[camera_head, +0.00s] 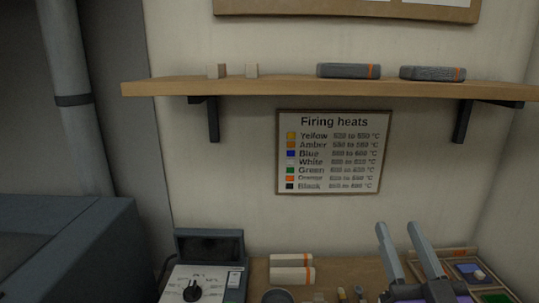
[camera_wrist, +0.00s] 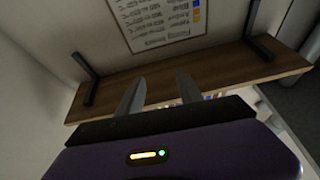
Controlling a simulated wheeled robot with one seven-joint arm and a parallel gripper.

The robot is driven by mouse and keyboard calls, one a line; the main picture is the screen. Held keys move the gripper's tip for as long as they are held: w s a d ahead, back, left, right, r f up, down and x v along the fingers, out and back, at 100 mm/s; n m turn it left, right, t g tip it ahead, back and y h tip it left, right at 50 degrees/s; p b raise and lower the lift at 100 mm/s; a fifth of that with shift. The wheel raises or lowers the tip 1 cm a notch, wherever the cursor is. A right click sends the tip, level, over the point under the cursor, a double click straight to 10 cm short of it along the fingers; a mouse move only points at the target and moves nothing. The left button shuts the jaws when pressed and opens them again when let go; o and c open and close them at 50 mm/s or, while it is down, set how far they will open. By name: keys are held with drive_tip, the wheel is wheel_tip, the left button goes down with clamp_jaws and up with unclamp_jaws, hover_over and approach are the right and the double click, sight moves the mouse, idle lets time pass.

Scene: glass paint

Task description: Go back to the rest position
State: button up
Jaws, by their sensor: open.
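My gripper (camera_head: 404,250) shows at the lower right in the head view. Its two grey fingers point up and stand apart, with nothing between them. In the wrist view the fingers of my gripper (camera_wrist: 160,92) are also spread and empty, in front of the wall shelf (camera_wrist: 225,70), which appears upside down. In the head view the same shelf (camera_head: 300,88) is above my gripper, clear of the fingertips.
Two dark rolls (camera_head: 348,71) and two small blocks lie on the shelf. A "Firing heats" chart (camera_head: 333,152) hangs below it. A controller box (camera_head: 205,281), cream blocks (camera_head: 292,275) and a tray (camera_head: 497,292) with coloured pieces are on the bench. A blue-grey machine (camera_head: 75,240) stands left.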

drive_tip(key=s+f+g, duration=0.2)
drive_tip(key=s+f, duration=0.6)
drive_tip(key=s, duration=0.4)
drive_tip(key=s+a+f+g, duration=0.1)
drive_tip(key=s+f+g, duration=0.2)
drive_tip(key=s+f, duration=0.4)
drive_tip(key=s+f+g, duration=0.2)
drive_tip(key=s+f, duration=0.6)
drive_tip(key=s, duration=0.9)
drive_tip(key=shift+s+a+f+g, duration=0.25)
drive_tip(key=shift+f+g, duration=0.05)
drive_tip(key=shift+f, duration=0.05)
